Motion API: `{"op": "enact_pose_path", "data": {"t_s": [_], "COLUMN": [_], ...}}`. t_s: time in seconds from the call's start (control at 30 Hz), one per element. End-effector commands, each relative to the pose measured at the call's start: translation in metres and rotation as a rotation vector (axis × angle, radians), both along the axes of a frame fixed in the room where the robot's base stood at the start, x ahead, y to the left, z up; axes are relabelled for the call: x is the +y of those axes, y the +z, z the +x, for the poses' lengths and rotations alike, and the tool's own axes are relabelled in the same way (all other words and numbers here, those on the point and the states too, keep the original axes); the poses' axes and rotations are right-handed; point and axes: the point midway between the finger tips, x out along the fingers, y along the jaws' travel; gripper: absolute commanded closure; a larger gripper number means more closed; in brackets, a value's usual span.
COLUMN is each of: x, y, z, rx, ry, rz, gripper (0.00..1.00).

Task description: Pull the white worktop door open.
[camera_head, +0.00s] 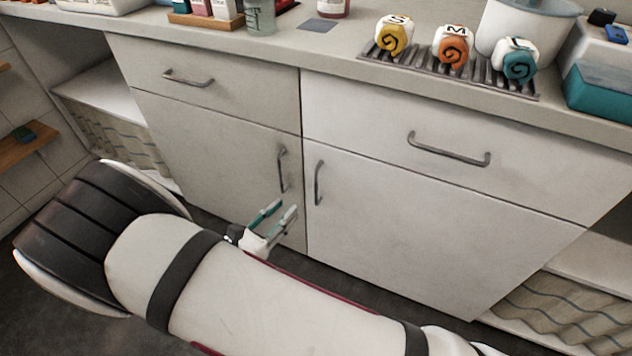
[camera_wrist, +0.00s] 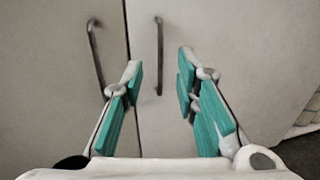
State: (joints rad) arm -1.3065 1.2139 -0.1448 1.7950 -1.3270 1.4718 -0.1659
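Two low doors meet at a vertical seam under the worktop (camera_head: 340,62). The right door (camera_head: 430,225) looks whiter and the left door (camera_head: 205,150) slightly greyer; both look shut. The right door's upright bar handle (camera_head: 319,183) is just right of the seam; it also shows in the wrist view (camera_wrist: 159,55). The left door's handle (camera_head: 282,168) is left of the seam, also in the wrist view (camera_wrist: 96,58). My gripper (camera_head: 282,208) is open and empty, low in front of the seam. In the wrist view its teal-padded fingers (camera_wrist: 159,68) frame the right handle, apparently without touching it.
Two drawers with bar handles (camera_head: 188,79) (camera_head: 449,150) lie above the doors. Open shelves with baskets (camera_head: 115,125) (camera_head: 565,315) flank the cabinet. Jars on a rack (camera_head: 465,70) and other items stand on the worktop. Dark floor shows below.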

Motion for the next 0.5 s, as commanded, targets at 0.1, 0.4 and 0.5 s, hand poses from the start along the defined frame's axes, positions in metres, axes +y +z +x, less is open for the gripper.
{"op": "enact_pose_path", "data": {"t_s": [0.1, 0.4, 0.5], "x": [-0.013, -0.043, -0.051], "y": [-0.001, -0.001, -0.001], "z": [0.019, 0.069, 0.082], "rx": [-0.001, -0.001, 0.000], "ry": [-0.005, -0.005, -0.005], "rz": [-0.001, 0.001, 0.001], "gripper": [0.72, 0.72, 0.72]}}
